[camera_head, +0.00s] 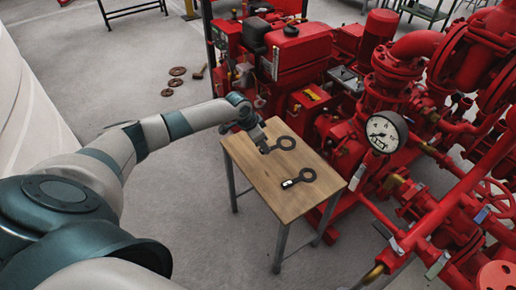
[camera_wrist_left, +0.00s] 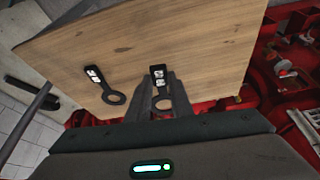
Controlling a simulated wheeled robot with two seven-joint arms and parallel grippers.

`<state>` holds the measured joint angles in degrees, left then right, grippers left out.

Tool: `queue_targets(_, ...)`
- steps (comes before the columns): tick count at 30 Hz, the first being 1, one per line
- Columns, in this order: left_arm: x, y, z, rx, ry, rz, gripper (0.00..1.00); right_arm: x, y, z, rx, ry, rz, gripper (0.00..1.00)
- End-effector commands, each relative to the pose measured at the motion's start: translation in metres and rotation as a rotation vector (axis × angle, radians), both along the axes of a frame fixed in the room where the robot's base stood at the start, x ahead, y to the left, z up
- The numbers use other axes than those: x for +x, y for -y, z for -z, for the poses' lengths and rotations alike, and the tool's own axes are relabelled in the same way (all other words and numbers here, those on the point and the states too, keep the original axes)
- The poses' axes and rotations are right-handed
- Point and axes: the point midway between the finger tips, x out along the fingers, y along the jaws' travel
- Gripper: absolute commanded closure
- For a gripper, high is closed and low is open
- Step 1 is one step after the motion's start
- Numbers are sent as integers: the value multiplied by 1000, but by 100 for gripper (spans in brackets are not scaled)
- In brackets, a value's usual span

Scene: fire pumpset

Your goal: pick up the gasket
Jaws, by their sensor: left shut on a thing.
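Two dark gaskets show, each a flat ring with a tab. One gasket (camera_head: 286,143) is at the far part of the wooden table (camera_head: 255,172), its ring pointing right. It also shows in the left wrist view (camera_wrist_left: 158,76), between my fingers, with white marks on its tab. My left gripper (camera_head: 266,148) is shut on this gasket; the fingers hide part of it. I cannot tell whether it touches the tabletop. The other gasket (camera_head: 307,175) lies flat on the table nearer the front, and shows at left in the wrist view (camera_wrist_left: 113,97). My right gripper is out of view.
A red pump set with pipes and a pressure gauge (camera_head: 383,132) stands close along the right and back of the table. Several rusty discs (camera_head: 177,71) and a hammer-like tool (camera_head: 200,71) lie on the floor behind. Bare floor is left of the table.

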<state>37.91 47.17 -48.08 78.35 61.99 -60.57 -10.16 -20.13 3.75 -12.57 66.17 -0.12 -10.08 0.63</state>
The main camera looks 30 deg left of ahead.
Motion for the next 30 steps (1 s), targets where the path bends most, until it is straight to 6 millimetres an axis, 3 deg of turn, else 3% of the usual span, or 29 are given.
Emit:
queue_targets(9,-10,60,-37,-2,4,3,100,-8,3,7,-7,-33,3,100)
queue_targets(15,-15,83,-51,-1,2,0,100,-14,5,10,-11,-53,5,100)
queue_targets(30,-17,91,-57,1,1,-2,100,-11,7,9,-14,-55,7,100)
